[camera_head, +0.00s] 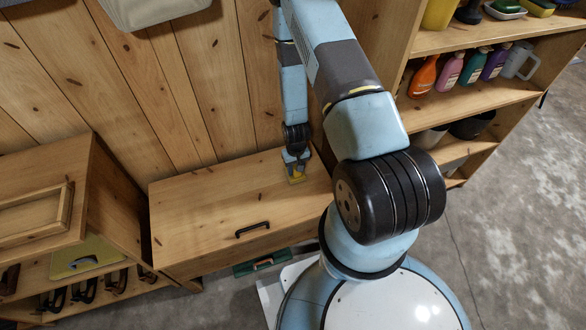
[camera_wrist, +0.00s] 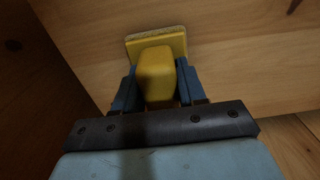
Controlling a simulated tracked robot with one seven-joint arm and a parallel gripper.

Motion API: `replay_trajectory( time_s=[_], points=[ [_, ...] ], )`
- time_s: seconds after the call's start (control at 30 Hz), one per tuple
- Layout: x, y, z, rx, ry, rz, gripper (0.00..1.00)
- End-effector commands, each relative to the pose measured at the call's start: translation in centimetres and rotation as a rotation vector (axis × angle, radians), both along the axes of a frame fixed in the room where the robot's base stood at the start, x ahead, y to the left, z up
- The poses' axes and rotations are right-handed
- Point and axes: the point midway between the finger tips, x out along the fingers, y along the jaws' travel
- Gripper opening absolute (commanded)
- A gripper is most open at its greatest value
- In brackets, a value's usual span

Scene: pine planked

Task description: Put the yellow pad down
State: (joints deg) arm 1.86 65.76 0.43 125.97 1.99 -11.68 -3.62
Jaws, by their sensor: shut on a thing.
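The yellow pad (camera_wrist: 156,75) is held between the two blue fingers of my gripper (camera_wrist: 157,88) in the wrist view. It has a raised yellow block and a wider flat yellow plate at its far end. In the head view, my gripper (camera_head: 295,170) is low over the right part of the wooden cabinet top (camera_head: 210,210), with the yellow pad (camera_head: 297,180) under it. I cannot tell whether the pad touches the wood. My arm hides part of the cabinet's right side.
The cabinet top is clear to the left of my gripper, with a black handle (camera_head: 253,229) near its front. A planked wall (camera_head: 150,90) stands behind. Shelves with bottles (camera_head: 450,70) stand at the right. A green case (camera_head: 262,263) lies below the cabinet front.

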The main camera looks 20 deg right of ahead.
Motion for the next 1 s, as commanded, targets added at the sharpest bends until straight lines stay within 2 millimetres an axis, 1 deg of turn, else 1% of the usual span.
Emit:
replay_trajectory(
  time_s=[0.07, 0.1, 0.33, 0.67, 0.77, 1.0],
  points=[
    [0.0, 0.0, -0.2, 0.000, 0.001, 0.000, 0.12],
    [0.0, 0.0, -0.1, 0.000, 0.000, 0.000, 0.44],
    [0.0, 0.0, -0.1, 0.000, 0.000, 0.000, 0.66],
    [0.0, 0.0, 0.2, 0.000, -0.001, 0.000, 0.66],
    [0.1, 0.0, 0.9, 0.000, -0.001, 0.000, 0.66],
    [0.1, 0.0, 4.2, 0.000, -0.002, 0.000, 0.66]
  ],
)
